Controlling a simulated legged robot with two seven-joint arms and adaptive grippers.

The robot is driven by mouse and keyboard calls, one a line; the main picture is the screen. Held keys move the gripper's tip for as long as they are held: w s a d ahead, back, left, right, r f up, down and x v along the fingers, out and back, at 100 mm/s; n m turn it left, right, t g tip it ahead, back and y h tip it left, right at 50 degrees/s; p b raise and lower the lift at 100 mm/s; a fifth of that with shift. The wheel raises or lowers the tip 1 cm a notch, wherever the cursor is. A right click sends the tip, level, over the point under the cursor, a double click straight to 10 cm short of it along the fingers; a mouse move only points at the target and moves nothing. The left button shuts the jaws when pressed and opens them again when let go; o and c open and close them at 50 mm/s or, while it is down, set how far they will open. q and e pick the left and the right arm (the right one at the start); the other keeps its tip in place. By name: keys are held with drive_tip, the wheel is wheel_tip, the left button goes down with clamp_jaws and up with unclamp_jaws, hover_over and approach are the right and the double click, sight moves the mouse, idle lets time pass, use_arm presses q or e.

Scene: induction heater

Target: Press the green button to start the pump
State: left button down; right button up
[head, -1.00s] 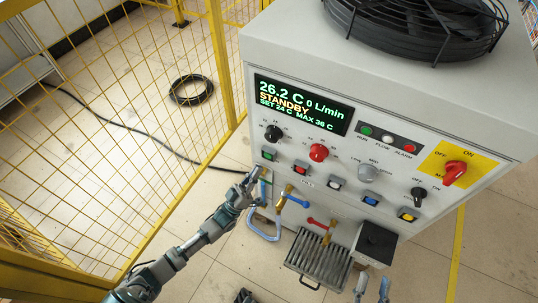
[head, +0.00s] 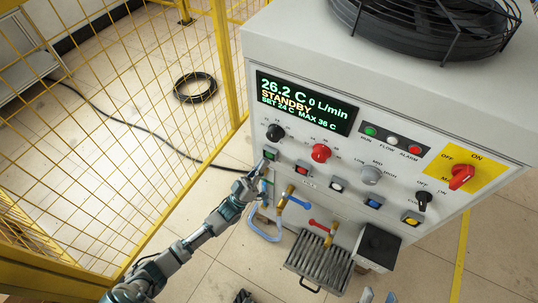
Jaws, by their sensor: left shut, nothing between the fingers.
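The green button (head: 270,154) is the leftmost in the row of square buttons on the front of the white machine (head: 400,65). My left gripper (head: 262,165) is shut and empty, its tip just below the green button. I cannot tell whether it touches the button. The display (head: 304,102) reads 26.2 C, 0 L/min and STANDBY. My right gripper (head: 377,297) is only partly in view at the bottom edge, and its jaws cannot be made out.
Red (head: 301,169), white, blue and yellow buttons continue the row to the right. Knobs sit above them. Blue- and red-handled valves (head: 318,226) and a grille tray (head: 318,263) stick out below. A yellow mesh fence (head: 110,130) stands at left.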

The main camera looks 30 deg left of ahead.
use_arm(q)
drive_tip(key=shift+w, duration=0.1)
idle(0.7)
drive_tip(key=shift+w, duration=0.3)
drive_tip(key=shift+w+b, duration=0.3)
drive_tip(key=shift+w, duration=0.15)
idle(0.7)
drive_tip(key=shift+r, duration=0.1)
drive_tip(key=shift+s+d+p, duration=0.1)
drive_tip(key=shift+s+p, duration=0.35)
drive_tip(key=shift+s, duration=0.45)
